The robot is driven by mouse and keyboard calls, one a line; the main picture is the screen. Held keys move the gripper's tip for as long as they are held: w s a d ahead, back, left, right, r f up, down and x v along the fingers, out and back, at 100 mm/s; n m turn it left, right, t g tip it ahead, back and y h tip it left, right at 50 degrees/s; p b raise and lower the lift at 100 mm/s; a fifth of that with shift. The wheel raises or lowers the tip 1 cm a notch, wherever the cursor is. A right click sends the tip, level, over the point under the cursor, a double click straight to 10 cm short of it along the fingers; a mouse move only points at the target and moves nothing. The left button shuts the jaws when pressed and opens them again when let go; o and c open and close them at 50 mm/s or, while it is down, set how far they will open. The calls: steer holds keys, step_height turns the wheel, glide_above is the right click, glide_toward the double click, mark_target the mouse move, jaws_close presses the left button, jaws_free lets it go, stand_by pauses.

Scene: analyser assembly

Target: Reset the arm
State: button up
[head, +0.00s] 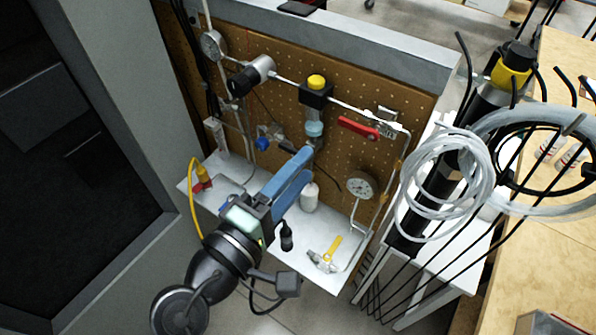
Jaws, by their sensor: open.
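My gripper (302,170) shows in the head view with its two blue fingers pointing up and to the right, toward the pegboard panel (350,130). The fingers are apart and nothing shows between them. They are over the white shelf (275,245) and look close to the fittings on the panel; whether they touch anything cannot be told. My arm comes up from the bottom of the picture and hides part of the shelf's front edge.
The panel carries a yellow-topped valve (317,88), a red lever handle (359,128), a round gauge (361,186) and piping. A white bottle (310,197) and a yellow-handled valve (331,250) are at the shelf. Coiled clear tubing (447,185) hangs at right. A grey cabinet stands left.

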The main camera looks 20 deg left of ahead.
stand_by(0.3)
steer(key=w+d+r+m+t+y, duration=0.1)
steer(key=w+d+r+m, duration=0.15)
steer(key=r, duration=0.45)
steer(key=w+d+r+m+t, duration=0.1)
steer(key=r+m+t, duration=0.1)
steer(key=r+m, duration=0.35)
steer(key=w+d+r+m+t+y, duration=0.1)
steer(key=w+d+r+m, duration=0.1)
steer(key=r, duration=0.7)
steer(key=s+d+r+m+t+y, duration=0.1)
steer(key=s+d+r+m+t, duration=0.1)
steer(key=r, duration=0.7)
steer(key=s+d+r+m+t+y, duration=0.1)
steer(key=s+r+m+t+y, duration=0.1)
steer(key=s+r+t, duration=0.2)
steer(key=s+r, duration=0.3)
steer(key=r, duration=0.3)
steer(key=shift+s+d+m+y, duration=0.3)
steer(key=shift+d, duration=0.05)
steer(key=shift+f, duration=0.1)
